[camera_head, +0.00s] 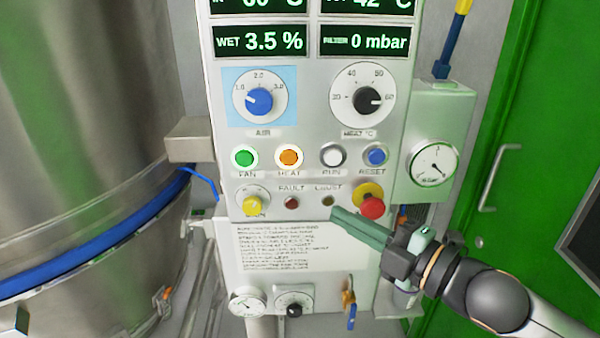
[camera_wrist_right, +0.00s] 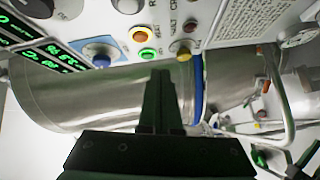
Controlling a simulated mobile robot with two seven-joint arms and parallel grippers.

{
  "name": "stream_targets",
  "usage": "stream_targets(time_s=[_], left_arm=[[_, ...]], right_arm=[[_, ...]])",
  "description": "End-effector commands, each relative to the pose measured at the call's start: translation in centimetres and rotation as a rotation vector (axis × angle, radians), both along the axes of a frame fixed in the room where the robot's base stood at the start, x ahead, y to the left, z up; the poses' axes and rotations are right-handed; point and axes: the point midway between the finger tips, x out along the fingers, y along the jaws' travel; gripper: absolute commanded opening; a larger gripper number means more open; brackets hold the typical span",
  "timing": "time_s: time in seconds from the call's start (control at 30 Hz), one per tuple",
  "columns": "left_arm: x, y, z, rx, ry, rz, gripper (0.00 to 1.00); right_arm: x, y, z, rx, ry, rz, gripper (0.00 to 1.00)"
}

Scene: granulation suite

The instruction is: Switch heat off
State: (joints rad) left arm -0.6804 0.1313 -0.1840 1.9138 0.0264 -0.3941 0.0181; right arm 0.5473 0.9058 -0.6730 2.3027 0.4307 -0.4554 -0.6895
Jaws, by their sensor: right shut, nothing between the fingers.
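The HEAT button (camera_head: 288,157) is orange and lit, in the button row of the control panel (camera_head: 310,140). It also shows in the right wrist view (camera_wrist_right: 140,34). The green FAN button (camera_head: 244,157) beside it is lit too. The HEAT °C knob (camera_head: 367,101) is black and sits above the row. My right gripper (camera_head: 336,220) is shut and empty, with its fingertips in front of the lower panel, below and to the right of the HEAT button. Its fingers (camera_wrist_right: 160,85) point away in the right wrist view. My left gripper is not in view.
A red stop knob (camera_head: 371,207) on a yellow base is just above my right gripper. The white RUN button (camera_head: 333,155) and blue RESET button (camera_head: 376,155) are right of HEAT. A large steel vessel (camera_head: 90,130) stands at the left. A gauge box (camera_head: 433,150) juts out at the right.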

Motion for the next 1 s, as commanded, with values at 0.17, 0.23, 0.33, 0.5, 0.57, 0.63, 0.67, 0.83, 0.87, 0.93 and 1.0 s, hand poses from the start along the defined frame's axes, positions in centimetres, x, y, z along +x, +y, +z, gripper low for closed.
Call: stream_targets(time_s=[0.17,0.23,0.33,0.5,0.57,0.63,0.67,0.83,0.87,0.93,1.0], left_arm=[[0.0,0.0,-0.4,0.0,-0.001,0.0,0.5],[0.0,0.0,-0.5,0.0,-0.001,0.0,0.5],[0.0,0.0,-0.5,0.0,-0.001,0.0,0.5],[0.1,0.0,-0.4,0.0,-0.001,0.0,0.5],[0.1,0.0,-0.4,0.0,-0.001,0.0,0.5],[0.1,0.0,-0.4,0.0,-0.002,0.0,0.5],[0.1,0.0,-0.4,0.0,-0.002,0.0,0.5],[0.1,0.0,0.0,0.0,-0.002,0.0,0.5],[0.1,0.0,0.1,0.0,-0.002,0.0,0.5],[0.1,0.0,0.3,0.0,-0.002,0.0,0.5],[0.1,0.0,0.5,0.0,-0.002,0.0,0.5]], right_arm=[[-1.0,-0.3,2.8,-0.131,-0.137,0.025,0.0],[-1.2,-0.3,3.2,-0.152,-0.156,0.028,0.0],[-1.3,-0.4,3.5,-0.164,-0.168,0.03,0.0],[-1.3,-0.4,3.5,-0.163,-0.168,0.03,0.0],[-1.3,-0.4,3.5,-0.162,-0.167,0.03,0.0],[-1.2,-0.3,3.5,-0.161,-0.167,0.03,0.0],[-1.2,-0.3,3.5,-0.161,-0.167,0.03,0.0],[-0.3,0.6,3.7,-0.157,-0.165,0.029,0.0],[0.0,0.9,3.7,-0.156,-0.167,0.03,0.0],[0.6,1.6,3.8,-0.157,-0.167,0.031,0.0],[1.5,2.4,3.8,-0.156,-0.167,0.03,0.0]])
